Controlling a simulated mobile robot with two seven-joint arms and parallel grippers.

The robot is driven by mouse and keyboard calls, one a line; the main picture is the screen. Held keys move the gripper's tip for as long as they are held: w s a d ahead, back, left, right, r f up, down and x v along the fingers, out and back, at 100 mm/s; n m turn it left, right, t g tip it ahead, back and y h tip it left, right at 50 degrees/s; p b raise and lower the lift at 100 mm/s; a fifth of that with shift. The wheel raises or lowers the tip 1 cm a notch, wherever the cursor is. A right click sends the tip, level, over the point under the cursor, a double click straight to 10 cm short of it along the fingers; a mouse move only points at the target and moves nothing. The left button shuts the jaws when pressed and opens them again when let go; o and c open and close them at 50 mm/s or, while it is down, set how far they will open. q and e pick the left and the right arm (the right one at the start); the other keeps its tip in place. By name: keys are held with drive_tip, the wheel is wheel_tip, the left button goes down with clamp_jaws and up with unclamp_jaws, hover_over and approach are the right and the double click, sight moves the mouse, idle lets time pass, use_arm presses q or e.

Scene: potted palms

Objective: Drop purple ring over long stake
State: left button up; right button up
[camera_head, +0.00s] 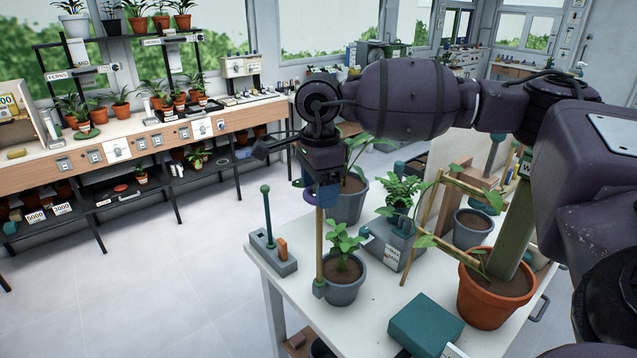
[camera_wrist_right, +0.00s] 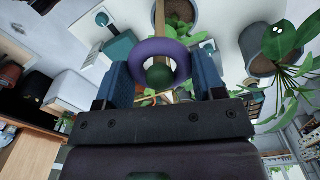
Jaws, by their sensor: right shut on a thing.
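My right gripper (camera_head: 321,186) points down above the front table, and its blue fingers (camera_wrist_right: 160,80) are shut on the purple ring (camera_wrist_right: 150,48). The ring (camera_head: 309,197) also shows below the gripper in the head view. The long wooden stake (camera_head: 320,240) stands upright directly below the ring, beside a potted plant. Its top is hidden by the ring and gripper in the head view. In the wrist view a dark green ball (camera_wrist_right: 158,76) shows within the ring's opening; I cannot tell whether the ring is around it or above it. My left gripper is not in view.
A green-topped post (camera_head: 266,210) on a grey base stands left of the stake. A grey pot (camera_head: 343,290) with a leafy plant is close on the right. A teal box (camera_head: 425,324) and a terracotta pot (camera_head: 490,302) with a trellis stand nearby on the white table (camera_head: 365,320).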

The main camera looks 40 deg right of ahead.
drive_tip(key=shift+f, duration=0.1)
drive_tip(key=o, duration=0.9)
drive_tip(key=shift+c, duration=0.2)
drive_tip(key=shift+o, duration=0.5)
wheel_tip(320, 180, up, 10)
drive_tip(key=shift+f, duration=0.2)
drive_tip(key=shift+r, duration=0.65)
drive_tip(key=shift+f, duration=0.1)
